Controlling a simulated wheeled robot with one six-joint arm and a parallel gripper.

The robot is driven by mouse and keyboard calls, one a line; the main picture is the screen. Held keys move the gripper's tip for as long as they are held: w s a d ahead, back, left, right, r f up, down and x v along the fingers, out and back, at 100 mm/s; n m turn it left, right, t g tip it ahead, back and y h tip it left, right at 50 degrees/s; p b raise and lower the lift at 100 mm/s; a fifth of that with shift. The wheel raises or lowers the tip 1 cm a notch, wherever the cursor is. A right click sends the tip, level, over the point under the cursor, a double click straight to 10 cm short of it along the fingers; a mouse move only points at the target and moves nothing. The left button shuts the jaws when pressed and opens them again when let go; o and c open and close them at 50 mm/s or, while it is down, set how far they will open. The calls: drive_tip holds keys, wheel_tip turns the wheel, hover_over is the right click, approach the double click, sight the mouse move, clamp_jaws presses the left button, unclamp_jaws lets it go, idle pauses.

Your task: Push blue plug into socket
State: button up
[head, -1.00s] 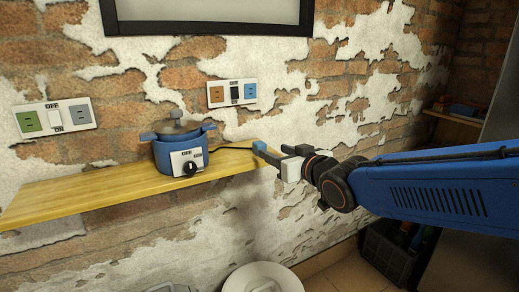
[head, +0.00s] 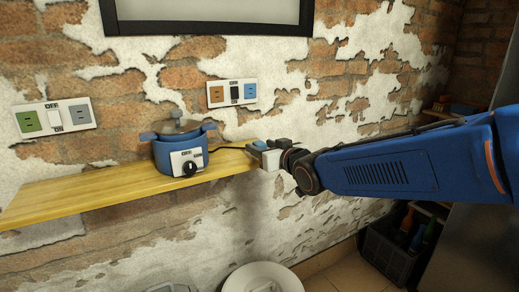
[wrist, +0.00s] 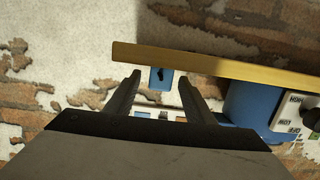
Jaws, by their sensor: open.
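The blue plug (head: 260,144) is at the right end of the wooden shelf, on a black cord from the blue cooker. In the wrist view the plug (wrist: 155,81) shows between the two fingers, close to the shelf edge. My gripper (head: 265,152) is open around the plug; I cannot tell whether a finger touches it. The wall panel above the shelf holds an orange socket (head: 217,95), a dark switch and a blue socket (head: 251,90). The blue socket looks empty.
The blue cooker (head: 181,150) with a dial stands on the shelf (head: 95,194). A second wall panel (head: 55,118) has a green and a grey socket. A white round object (head: 263,278) is below. A dark crate (head: 392,245) stands on the floor at right.

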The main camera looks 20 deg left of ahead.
sight(263, 144)
drive_tip(key=c, duration=1.1)
drive_tip(key=shift+r, duration=0.15)
wheel_tip(263, 144, up, 10)
drive_tip(key=shift+f, duration=0.1)
